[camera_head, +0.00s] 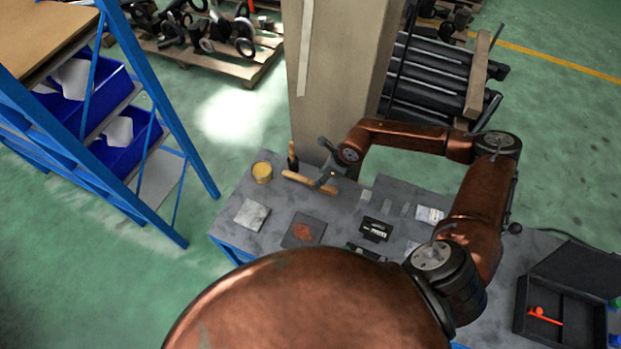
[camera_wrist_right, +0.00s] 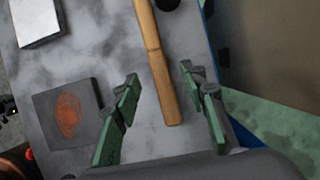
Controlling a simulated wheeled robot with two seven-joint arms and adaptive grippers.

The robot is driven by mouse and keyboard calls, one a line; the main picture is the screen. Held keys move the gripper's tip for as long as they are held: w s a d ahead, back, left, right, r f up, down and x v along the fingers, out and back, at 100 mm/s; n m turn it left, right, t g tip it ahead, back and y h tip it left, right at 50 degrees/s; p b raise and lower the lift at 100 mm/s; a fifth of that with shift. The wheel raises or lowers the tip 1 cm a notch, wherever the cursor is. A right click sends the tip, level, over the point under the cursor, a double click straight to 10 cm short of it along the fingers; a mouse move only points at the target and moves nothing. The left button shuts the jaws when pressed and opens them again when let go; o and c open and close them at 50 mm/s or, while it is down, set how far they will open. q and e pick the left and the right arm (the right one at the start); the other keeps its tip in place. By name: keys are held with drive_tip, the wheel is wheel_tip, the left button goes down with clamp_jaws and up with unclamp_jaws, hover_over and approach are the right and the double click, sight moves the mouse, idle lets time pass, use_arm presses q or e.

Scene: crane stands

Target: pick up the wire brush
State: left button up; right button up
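The wire brush (camera_head: 299,178) lies on the grey table near its far edge; its long wooden handle shows. In the right wrist view the handle (camera_wrist_right: 160,75) runs down from the top edge, and the bristle end is out of frame. My right gripper (camera_head: 326,178) is at the right end of the handle in the head view. In the wrist view its green fingers (camera_wrist_right: 160,80) are spread, one on each side of the handle, with gaps to both. Whether the fingers are down at handle height is hard to tell. My left gripper is not in view.
A dark bottle with a tan top (camera_head: 292,156) stands just behind the brush, and a yellow tin (camera_head: 262,172) is left of it. A rust-marked plate (camera_head: 304,231) and a pale block (camera_head: 252,214) lie nearer. A pillar (camera_head: 335,75) rises behind the table.

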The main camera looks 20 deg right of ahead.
sight(313, 182)
drive_tip(key=shift+w+a+f, duration=0.15)
drive_tip(key=shift+a+f, duration=0.35)
drive_tip(key=shift+f, duration=0.1)
drive_tip(key=x, duration=0.1)
drive_tip(key=p+x, duration=0.1)
drive_tip(key=shift+w+f+p, duration=0.25)
drive_tip(key=shift+w+p, duration=0.05)
drive_tip(key=shift+w, duration=0.05)
drive_tip(key=shift+x, duration=1)
drive_tip(key=shift+s+f, duration=0.1)
drive_tip(key=shift+f, duration=0.05)
drive_tip(key=shift+c, duration=1.4)
drive_tip(key=c, duration=0.5)
clamp_jaws()
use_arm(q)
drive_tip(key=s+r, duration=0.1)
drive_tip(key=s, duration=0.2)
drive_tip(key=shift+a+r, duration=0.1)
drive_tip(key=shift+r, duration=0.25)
